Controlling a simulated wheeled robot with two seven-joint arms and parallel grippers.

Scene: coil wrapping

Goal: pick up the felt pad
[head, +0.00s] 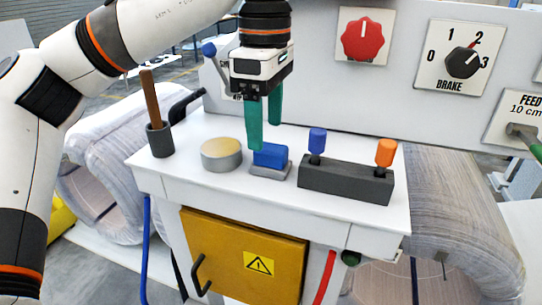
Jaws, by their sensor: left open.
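The felt pad (270,156) appears to be the blue block with a grey underside lying on the white bench top, near its middle. My left gripper (265,134) points down from above with two teal fingers, open and empty. Its nearer fingertip overlaps the upper left of the pad in the picture; whether they touch I cannot tell. The pad's left top corner is partly hidden by that finger. My right gripper is not in view.
A round tan-topped tin (221,154) lies just left of the pad. A dark cup (160,141) holds a wooden stick at the left. The control panel (405,95) rises behind.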

